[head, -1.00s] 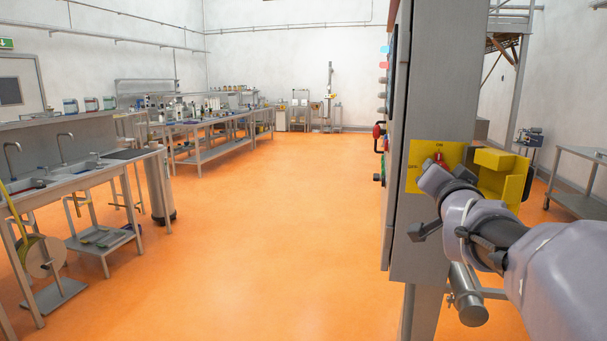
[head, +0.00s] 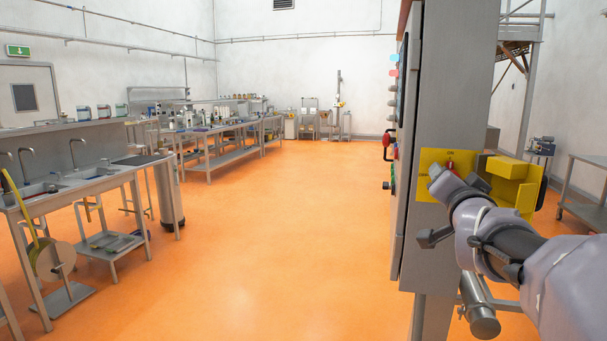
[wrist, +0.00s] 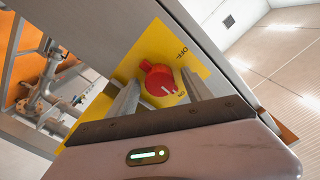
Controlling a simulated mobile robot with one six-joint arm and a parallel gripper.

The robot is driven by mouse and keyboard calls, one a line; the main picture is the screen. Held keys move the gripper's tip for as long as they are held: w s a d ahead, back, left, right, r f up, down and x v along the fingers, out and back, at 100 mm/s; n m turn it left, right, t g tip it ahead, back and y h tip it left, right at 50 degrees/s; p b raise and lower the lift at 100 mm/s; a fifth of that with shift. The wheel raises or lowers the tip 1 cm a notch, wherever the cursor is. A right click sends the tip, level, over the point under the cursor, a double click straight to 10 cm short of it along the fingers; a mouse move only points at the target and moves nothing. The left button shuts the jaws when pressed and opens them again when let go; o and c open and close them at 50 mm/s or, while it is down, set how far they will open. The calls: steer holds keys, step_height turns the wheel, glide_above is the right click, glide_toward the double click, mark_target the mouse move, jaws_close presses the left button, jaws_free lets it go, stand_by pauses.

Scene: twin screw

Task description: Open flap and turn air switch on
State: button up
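In the head view, a bit of the red switch (head: 450,165) shows on the yellow plate (head: 430,160). The yellow flap (head: 513,169) stands swung out to the right of the plate, uncovering the switch. My gripper (wrist: 160,92) is open, its two fingers apart on either side of the knob. Contact cannot be told.
The grey cabinet (head: 440,240) carries the plate on its side and red and green controls on its front edge. A grey pipe (head: 478,308) sits below my arm. A metal table (head: 590,185) stands at right.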

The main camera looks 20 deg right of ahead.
steer(key=p+v, duration=0.4)
steer(key=v, duration=1.3)
steer(key=shift+s, duration=0.25)
steer(key=s+a+f+n+g+y, duration=0.3)
steer(key=a+f+n+g+y, duration=0.4)
steer(key=a+f, duration=0.9)
steer(key=s+a+f+n+g+y, duration=0.1)
steer(key=s+a+f+y, duration=0.3)
steer(key=a, duration=0.5)
steer(key=s+f+g, duration=0.1)
steer(key=s, duration=0.1)
steer(key=shift+s+a+f+n+y, duration=0.25)
steer(key=shift+s+a+n+y, duration=0.05)
steer(key=shift+s+a+n, duration=0.1)
